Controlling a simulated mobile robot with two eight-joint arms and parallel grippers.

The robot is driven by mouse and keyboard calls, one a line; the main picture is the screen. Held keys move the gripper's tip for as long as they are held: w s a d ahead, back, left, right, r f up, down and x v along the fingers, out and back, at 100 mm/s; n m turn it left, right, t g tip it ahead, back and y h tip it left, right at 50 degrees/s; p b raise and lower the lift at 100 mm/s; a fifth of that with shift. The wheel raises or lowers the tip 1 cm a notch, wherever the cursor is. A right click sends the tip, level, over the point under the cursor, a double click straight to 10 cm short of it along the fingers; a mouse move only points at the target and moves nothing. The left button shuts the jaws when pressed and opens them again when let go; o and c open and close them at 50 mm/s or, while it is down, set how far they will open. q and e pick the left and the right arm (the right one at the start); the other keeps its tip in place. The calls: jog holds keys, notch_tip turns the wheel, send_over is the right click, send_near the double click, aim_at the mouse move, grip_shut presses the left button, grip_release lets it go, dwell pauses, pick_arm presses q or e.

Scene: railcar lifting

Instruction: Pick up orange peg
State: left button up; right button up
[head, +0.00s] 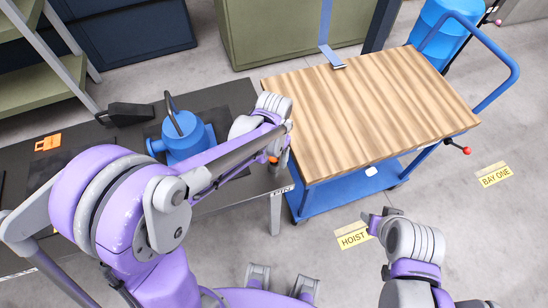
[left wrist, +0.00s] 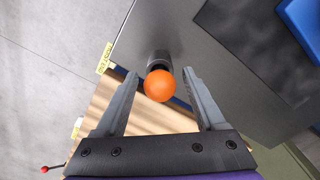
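The orange peg (left wrist: 159,86) shows a round orange knob with a dark part (left wrist: 158,60) behind it, at the corner of the dark table. In the head view only a small orange bit of it (head: 273,159) shows, beside my left gripper (head: 280,150). In the left wrist view my left gripper (left wrist: 159,74) is open, with one finger on each side of the knob. Gaps show between the knob and both fingers. My right gripper (head: 380,219) is over the floor near the HOIST label, away from the peg; its fingers are too unclear to judge.
The dark table (head: 235,95) carries a blue can-like object (head: 187,137), a black item (head: 127,112) and an orange tag (head: 47,142). A blue cart with a wooden top (head: 370,110) stands close to the table's right. Open floor lies at the lower right.

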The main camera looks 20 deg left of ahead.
pick_arm(q)
grip_shut()
